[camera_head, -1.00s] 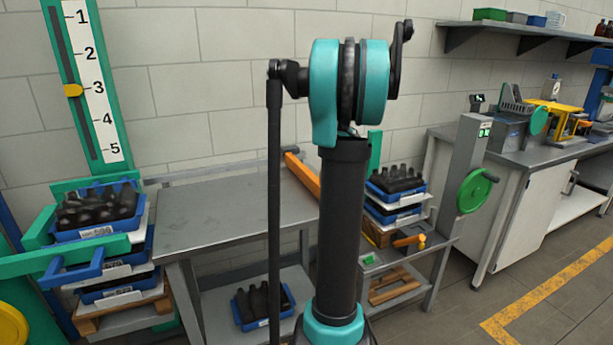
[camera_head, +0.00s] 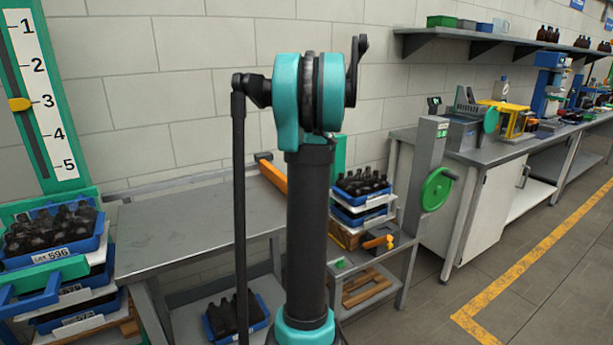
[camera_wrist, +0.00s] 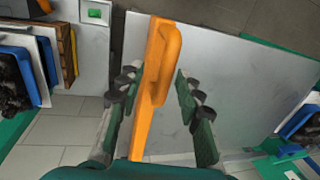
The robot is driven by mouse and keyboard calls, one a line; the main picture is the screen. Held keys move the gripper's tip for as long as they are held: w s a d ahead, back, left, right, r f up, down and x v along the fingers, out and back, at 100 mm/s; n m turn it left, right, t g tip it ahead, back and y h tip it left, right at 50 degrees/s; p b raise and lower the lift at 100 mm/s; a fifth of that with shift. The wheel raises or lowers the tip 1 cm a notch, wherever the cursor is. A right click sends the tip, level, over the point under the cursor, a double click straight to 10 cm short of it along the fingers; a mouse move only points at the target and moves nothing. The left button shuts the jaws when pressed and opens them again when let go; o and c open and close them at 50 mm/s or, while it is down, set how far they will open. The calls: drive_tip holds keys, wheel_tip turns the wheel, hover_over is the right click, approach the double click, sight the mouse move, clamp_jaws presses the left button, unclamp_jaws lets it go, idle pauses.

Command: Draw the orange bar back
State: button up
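The orange bar (camera_head: 273,176) lies along the right edge of the grey metal table, partly hidden behind my arm in the head view. In the wrist view the orange bar (camera_wrist: 148,95) runs lengthwise through the middle, with a raised handle-like part at its far end. My gripper (camera_wrist: 154,80) is open, one finger on each side of the bar. I see gaps between the fingers and the bar; whether the fingertips reach down to its height, I cannot tell. The gripper is hidden in the head view.
The table top (camera_head: 195,222) is bare. Blue crates of dark bottles stand to its left (camera_head: 55,252) and right (camera_head: 361,200). A green handwheel (camera_head: 436,189) on a grey post stands at the right. A numbered scale (camera_head: 42,95) stands at the far left.

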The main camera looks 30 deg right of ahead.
drive_tip(key=shift+a, duration=0.1)
wheel_tip(320, 180, up, 12)
drive_tip(key=d, duration=0.2)
drive_tip(key=shift+d+f, duration=0.15)
drive_tip(key=shift+d, duration=0.05)
idle(0.6)
drive_tip(key=s+a+f+t+h, duration=0.1)
drive_tip(key=s+a+f, duration=0.1)
drive_tip(key=a+f, duration=0.65)
drive_tip(key=s+a+f+t+h, duration=0.1)
drive_tip(key=s+a+f, duration=0.1)
drive_tip(key=a+f, duration=0.65)
drive_tip(key=s+a+f+t, duration=0.2)
drive_tip(key=s+a+f, duration=1.3)
drive_tip(key=s, duration=0.2)
drive_tip(key=shift+s+a+f, duration=0.15)
drive_tip(key=shift+s+f, duration=0.05)
drive_tip(key=shift+s, duration=0.05)
